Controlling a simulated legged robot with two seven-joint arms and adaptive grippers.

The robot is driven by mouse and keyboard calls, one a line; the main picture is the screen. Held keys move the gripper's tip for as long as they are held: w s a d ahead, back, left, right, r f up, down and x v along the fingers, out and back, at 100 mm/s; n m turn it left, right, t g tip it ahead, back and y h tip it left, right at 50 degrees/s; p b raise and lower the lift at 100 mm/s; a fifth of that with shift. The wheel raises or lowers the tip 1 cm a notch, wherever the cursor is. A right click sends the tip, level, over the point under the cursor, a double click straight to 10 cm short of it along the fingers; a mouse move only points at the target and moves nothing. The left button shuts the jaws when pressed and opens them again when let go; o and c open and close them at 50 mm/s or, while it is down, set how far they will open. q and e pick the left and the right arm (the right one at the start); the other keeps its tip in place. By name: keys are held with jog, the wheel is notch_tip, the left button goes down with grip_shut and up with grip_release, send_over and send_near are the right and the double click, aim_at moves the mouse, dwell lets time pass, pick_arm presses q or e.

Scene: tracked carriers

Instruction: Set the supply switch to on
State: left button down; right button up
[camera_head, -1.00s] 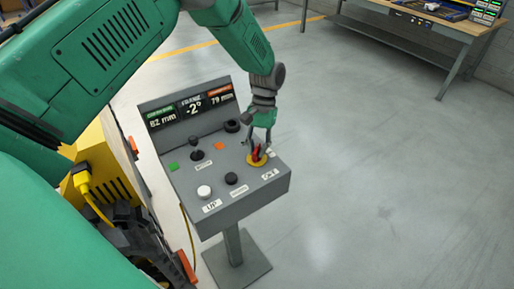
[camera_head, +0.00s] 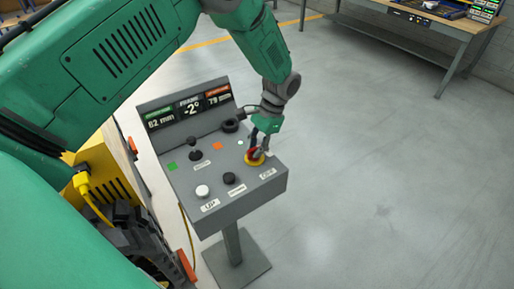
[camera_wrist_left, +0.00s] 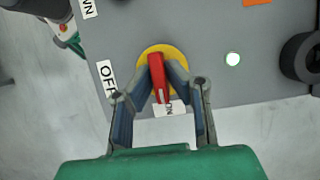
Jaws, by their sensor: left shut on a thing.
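The supply switch is a red handle (camera_wrist_left: 160,72) on a round yellow base (camera_head: 254,160) at the right of the grey console's panel. In the left wrist view the handle's marked end points down toward the partly covered ON label (camera_wrist_left: 172,107). The OFF label (camera_wrist_left: 106,76) lies to the left of the base. My left gripper (camera_wrist_left: 162,78) is shut on the red handle, with one finger on each side. In the head view, the fingers partly hide the handle. My right gripper is out of view.
The console (camera_head: 240,201) also carries a white button (camera_head: 202,191), black knobs and a display (camera_head: 188,107). A small lamp (camera_wrist_left: 233,59) beside the switch shows white with a green rim. A yellow tracked carrier (camera_head: 115,165) stands at left. Floor to the right is clear.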

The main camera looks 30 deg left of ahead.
pick_arm(q)
jog(key=shift+s+a+f, duration=0.1)
jog(key=shift+s, duration=0.2)
jog(key=c, duration=1.6)
grip_release()
jog(key=shift+a, duration=0.1)
jog(key=shift+w+r, duration=0.2)
jog(key=shift+r, duration=0.1)
jog(key=v, duration=1.1)
jog(key=shift+r, duration=0.3)
jog(key=shift+f, duration=0.1)
